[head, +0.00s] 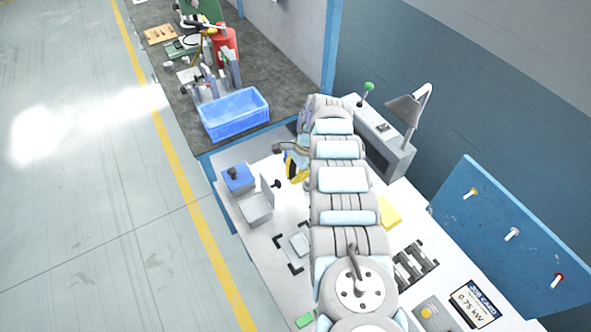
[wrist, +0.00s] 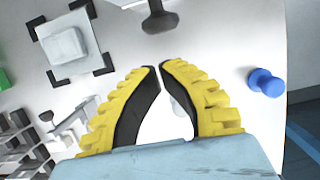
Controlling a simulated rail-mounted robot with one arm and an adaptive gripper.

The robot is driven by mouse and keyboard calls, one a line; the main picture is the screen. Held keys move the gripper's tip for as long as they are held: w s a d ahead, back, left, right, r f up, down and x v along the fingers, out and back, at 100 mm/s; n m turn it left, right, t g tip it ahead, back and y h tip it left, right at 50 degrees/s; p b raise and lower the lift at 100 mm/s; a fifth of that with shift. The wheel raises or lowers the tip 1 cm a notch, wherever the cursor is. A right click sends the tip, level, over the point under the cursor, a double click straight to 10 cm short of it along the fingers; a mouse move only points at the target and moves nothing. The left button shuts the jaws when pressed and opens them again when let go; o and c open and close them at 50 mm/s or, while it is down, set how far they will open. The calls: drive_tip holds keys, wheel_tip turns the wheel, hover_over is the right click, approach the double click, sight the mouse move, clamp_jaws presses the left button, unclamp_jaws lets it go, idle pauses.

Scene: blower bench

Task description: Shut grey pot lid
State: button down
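The grey pot (head: 257,210) stands on the white bench in the head view. Its lid (head: 267,189) stands raised on the pot's right side, with a black knob (head: 277,184) facing right, toward my gripper. My gripper (head: 291,168) is just right of and behind the lid, partly hidden by my arm. In the wrist view my gripper's yellow fingers (wrist: 160,68) have their black pads almost meeting at the tips, with nothing seen held. A black knob (wrist: 159,17), apparently the lid's, is just beyond the fingertips and apart from them.
A blue pot (head: 238,179) with a dark knob stands next to the grey pot. A grey block (head: 299,243) sits within black corner marks. A blue knob (wrist: 266,82) is right of my fingers. A blue crate (head: 235,113) and a lamp (head: 405,108) stand farther back.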

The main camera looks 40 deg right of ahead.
drive_tip(key=shift+w+a+p, duration=0.15)
drive_tip(key=shift+a+p, duration=0.65)
drive_tip(key=shift+p, duration=0.05)
drive_tip(key=shift+r+p, duration=0.2)
drive_tip(key=shift+p, duration=0.1)
drive_tip(key=shift+w+a, duration=0.1)
drive_tip(key=shift+a, duration=0.05)
